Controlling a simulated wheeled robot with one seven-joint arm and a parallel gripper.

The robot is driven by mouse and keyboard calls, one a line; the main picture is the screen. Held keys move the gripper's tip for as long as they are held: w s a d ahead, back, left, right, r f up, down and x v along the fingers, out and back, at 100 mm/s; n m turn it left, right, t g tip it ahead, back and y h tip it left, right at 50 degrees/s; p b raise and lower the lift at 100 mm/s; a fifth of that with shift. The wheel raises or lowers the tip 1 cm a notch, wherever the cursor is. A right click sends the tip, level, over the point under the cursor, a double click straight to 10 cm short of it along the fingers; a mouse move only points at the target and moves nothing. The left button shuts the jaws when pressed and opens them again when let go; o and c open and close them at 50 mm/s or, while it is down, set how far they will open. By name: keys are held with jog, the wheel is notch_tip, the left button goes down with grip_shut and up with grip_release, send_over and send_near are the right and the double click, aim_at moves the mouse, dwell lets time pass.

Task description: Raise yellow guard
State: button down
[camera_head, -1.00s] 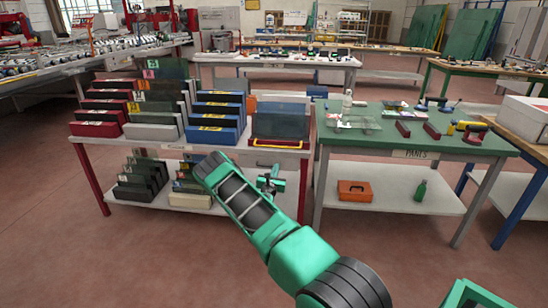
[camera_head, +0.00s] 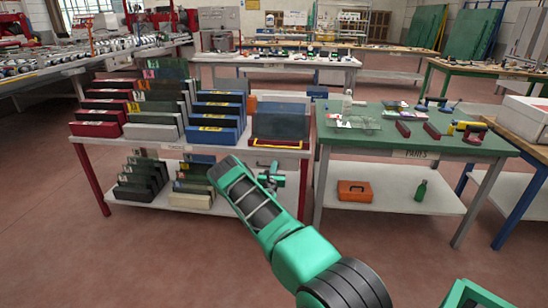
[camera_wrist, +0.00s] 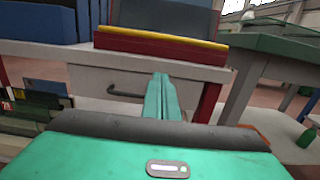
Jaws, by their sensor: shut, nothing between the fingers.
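The yellow guard (camera_head: 277,146) is a thin yellow bar along the lower front of a dark-panelled rack (camera_head: 280,124) at the right end of the left table. In the wrist view the yellow guard (camera_wrist: 160,38) runs across the top on a red base. My gripper (camera_head: 274,178) is below the table's front edge, under the guard and apart from it. In the wrist view my gripper (camera_wrist: 162,78) has its green fingers together, pointing at the table front just below the bar. It holds nothing. A dark handle (camera_wrist: 125,93) is on the table front beside the fingers.
Red, white and blue racks (camera_head: 215,125) fill the table left of the guard. A lower shelf (camera_head: 155,193) holds more racks. A green-topped table (camera_head: 375,140) stands close on the right, with a narrow gap between. Open floor (camera_head: 130,260) lies in front.

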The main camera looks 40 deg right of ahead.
jog(key=w+d+r, duration=0.3)
jog(key=r, duration=0.1)
jog(key=shift+w+d, duration=0.15)
jog(key=shift+d, duration=0.25)
